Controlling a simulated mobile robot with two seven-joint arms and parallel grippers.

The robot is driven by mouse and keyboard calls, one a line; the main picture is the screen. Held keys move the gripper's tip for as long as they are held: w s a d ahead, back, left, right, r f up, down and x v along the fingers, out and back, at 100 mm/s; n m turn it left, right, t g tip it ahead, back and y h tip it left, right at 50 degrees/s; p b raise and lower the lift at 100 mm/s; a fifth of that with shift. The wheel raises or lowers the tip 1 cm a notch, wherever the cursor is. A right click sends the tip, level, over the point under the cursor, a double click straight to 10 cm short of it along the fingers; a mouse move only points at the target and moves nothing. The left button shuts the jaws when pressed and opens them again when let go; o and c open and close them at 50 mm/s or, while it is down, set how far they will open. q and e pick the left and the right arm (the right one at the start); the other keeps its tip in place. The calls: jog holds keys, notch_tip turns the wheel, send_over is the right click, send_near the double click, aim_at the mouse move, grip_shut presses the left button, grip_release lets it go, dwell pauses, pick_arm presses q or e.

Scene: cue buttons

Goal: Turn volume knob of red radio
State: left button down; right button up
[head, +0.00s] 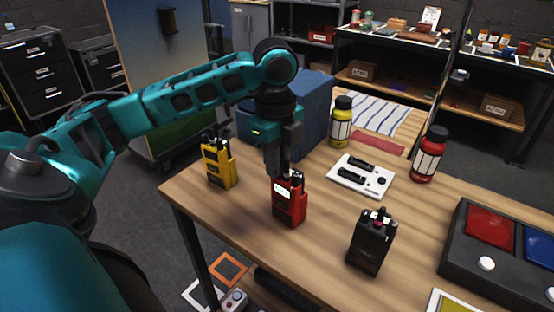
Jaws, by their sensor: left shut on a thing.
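The red radio (290,205) stands upright on the wooden table, near its left front part. My left gripper (283,168) points down onto the top of the red radio. Its fingers are shut at the radio's top, where the knob is. The knob itself is mostly hidden by the fingers. The antenna part beside the fingers shows dark. My right gripper is not in the head view.
A yellow radio (217,165) stands to the left and a black radio (371,243) to the right. A white panel (345,183), a yellow bottle (340,128), a red bottle (429,158) and a blue box (312,100) stand behind. A dark button box (473,262) is at right.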

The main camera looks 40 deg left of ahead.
pick_arm(q)
jog(key=c, duration=1.1)
grip_release()
jog(key=shift+r, duration=0.1)
notch_tip(320, 180, up, 13)
jog(key=shift+s, duration=0.15)
